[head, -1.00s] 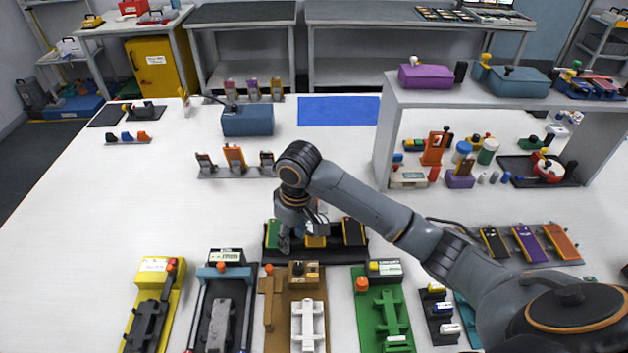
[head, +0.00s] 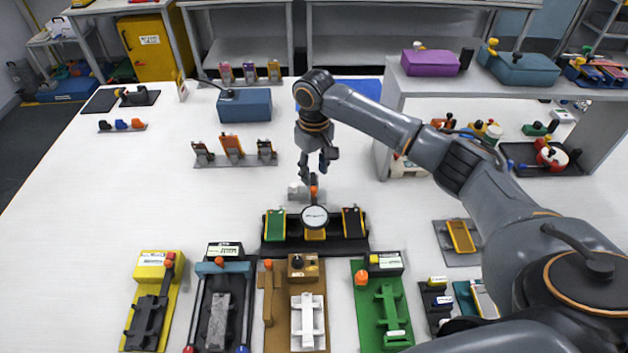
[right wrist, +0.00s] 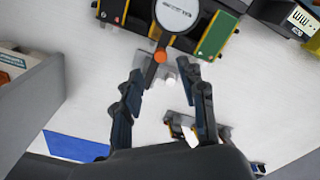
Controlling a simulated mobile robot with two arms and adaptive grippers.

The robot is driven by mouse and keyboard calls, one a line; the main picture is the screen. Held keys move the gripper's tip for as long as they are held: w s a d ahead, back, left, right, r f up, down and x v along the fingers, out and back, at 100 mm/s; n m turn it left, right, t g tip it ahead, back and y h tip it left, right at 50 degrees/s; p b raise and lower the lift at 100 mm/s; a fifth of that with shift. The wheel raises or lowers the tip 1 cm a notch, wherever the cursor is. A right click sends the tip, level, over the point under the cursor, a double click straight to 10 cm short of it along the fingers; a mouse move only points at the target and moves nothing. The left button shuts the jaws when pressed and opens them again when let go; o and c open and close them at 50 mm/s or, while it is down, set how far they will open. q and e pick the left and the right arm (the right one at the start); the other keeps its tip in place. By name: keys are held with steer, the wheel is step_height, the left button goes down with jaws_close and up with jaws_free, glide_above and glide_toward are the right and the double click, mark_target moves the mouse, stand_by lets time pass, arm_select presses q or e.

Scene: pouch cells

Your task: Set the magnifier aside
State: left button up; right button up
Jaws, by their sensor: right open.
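The magnifier has a round pale lens (head: 314,217) with a dark rim, and an orange knob on its dark arm. The lens is over the middle of a black rack (head: 272,249) that holds a green, a yellow and a black pouch cell, and it partly covers the yellow one. The lens also shows at the top of the right wrist view (right wrist: 176,14). My right gripper (head: 318,172) is open and empty, just behind the orange knob (right wrist: 161,57), which lies just beyond the fingertips in the right wrist view. My left gripper is not in view.
Several coloured stations, including a yellow one (head: 150,272) and a green one (head: 368,301), line the front. An orange cell stand (head: 232,147) and a blue box (head: 245,105) are behind. A grey raised shelf (head: 470,88) stands at right. The white table is clear at left.

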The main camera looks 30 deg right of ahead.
mark_target(314, 189)
steer(key=shift+f+p, duration=0.35)
steer(key=shift+f, duration=2.4)
jaws_close()
